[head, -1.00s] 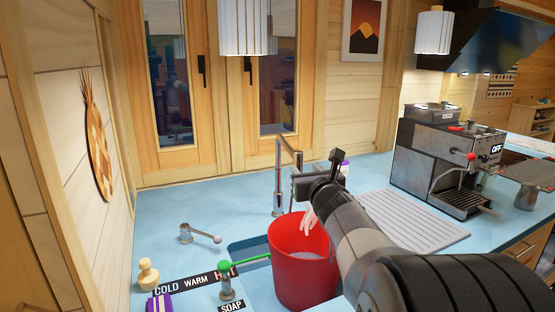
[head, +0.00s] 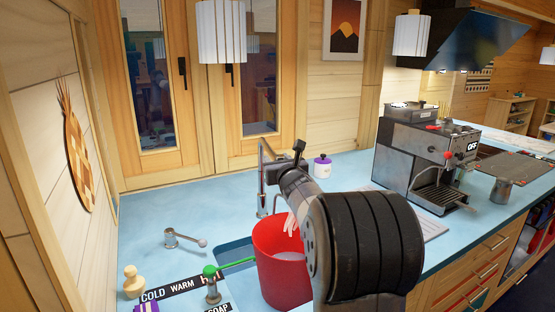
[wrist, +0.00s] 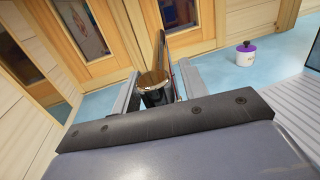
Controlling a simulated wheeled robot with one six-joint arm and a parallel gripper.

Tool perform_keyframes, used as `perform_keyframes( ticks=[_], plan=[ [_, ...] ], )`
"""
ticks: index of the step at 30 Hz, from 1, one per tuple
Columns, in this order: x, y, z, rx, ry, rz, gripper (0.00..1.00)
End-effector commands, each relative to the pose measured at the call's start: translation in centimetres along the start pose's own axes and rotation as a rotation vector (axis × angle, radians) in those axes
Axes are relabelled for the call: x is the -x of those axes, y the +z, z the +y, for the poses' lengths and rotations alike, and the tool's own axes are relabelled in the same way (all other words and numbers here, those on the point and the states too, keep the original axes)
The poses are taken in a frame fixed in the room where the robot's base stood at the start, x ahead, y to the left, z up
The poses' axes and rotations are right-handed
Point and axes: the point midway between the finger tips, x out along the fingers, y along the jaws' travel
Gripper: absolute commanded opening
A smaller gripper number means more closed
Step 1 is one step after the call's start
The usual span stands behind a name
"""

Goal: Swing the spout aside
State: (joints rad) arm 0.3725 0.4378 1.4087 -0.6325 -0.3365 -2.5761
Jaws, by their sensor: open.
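The tap's spout (head: 262,172) is a tall, thin metal pipe with a bent top, standing behind the sink on the blue counter. In the wrist view the spout (wrist: 161,52) runs up and away between the two fingers of my gripper (wrist: 158,78). The fingers are apart, one on each side; I cannot tell whether either touches it. In the head view my arm hides most of my gripper, which is beside the spout's top. A dark round part with a brassy rim (wrist: 153,80) also shows between the fingers.
A red bucket (head: 278,268) stands at the sink, with something white in it. A lever handle (head: 183,240), soap pump (head: 212,285) and COLD WARM label (head: 168,289) are left. A purple-lidded jar (head: 322,167) and coffee machine (head: 425,160) are right.

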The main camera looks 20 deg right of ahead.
Motion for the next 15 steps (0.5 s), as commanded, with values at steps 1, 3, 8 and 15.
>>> perform_keyframes(
  ticks=[1, 3, 8, 15],
  plan=[
    [-0.04, -0.01, 0.01, 0.0, 0.0, 0.0, 0.41],
    [-0.03, -0.01, 0.01, 0.0, 0.0, 0.0, 0.41],
    [-0.01, 0.0, 0.0, 0.0, 0.0, 0.0, 0.37],
    [0.0, 0.02, 0.0, 0.0, 0.0, -0.001, 0.18]
  ],
)
